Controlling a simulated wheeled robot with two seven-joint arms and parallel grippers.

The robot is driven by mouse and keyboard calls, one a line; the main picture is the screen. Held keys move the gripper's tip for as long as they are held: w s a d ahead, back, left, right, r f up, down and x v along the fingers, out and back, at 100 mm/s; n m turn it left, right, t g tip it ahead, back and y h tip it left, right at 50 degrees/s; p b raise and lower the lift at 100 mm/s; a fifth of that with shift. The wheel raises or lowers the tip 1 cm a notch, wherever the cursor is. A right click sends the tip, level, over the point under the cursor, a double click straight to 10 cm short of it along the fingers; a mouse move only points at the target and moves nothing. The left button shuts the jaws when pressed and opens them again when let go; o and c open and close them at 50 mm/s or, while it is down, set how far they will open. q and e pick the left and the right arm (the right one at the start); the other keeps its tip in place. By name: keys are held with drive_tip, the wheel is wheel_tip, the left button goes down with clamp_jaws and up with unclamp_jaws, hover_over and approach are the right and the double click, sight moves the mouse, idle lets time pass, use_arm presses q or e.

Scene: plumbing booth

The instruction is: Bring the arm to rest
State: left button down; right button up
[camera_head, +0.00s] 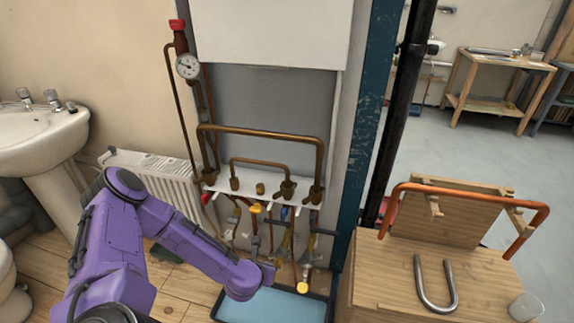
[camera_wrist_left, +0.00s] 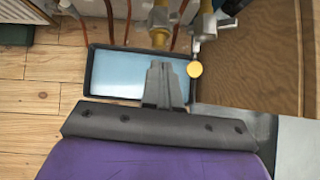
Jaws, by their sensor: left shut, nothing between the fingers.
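My left arm, purple, comes in from the left in the head view. Its gripper (camera_head: 270,272) is low in front of the pipework, above the blue tray (camera_head: 236,307). In the left wrist view the gripper (camera_wrist_left: 160,68) is shut with nothing between its fingers. Its fingertips appear over the right part of the tray (camera_wrist_left: 110,73), close to the brass fittings (camera_wrist_left: 160,35). I cannot tell whether they touch. A round yellow cap (camera_wrist_left: 194,69) is just right of the fingers. My right gripper does not show.
Copper pipes (camera_head: 260,132) and valves stand on a white manifold shelf. A radiator (camera_head: 160,182) and a sink (camera_head: 38,135) are at left. A blue post (camera_head: 370,130) stands to the right. A wooden bench (camera_head: 385,290) holds a U-shaped metal pipe (camera_head: 435,305) and a clear cup (camera_head: 525,307).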

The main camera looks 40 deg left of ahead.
use_arm(q)
drive_tip(key=shift+a, duration=0.1)
drive_tip(key=shift+s, duration=0.1)
drive_tip(key=s+d+m+g+p, duration=0.2)
drive_tip(key=s+d+m, duration=0.3)
drive_tip(key=m, duration=0.6)
drive_tip(key=s+d+m+g+p, duration=0.15)
drive_tip(key=s+d+m, duration=0.25)
drive_tip(key=s+m, duration=0.55)
drive_tip(key=s+a+r+m+g+p, duration=0.1)
drive_tip(key=s+m, duration=0.5)
drive_tip(key=m, duration=0.6)
wheel_tip(320, 180, up, 3)
drive_tip(key=a+p, duration=0.1)
drive_tip(key=p, duration=0.1)
drive_tip(key=shift+s+a+y+p, duration=0.25)
drive_tip(key=shift+y+p, duration=0.05)
drive_tip(key=shift+y, duration=0.1)
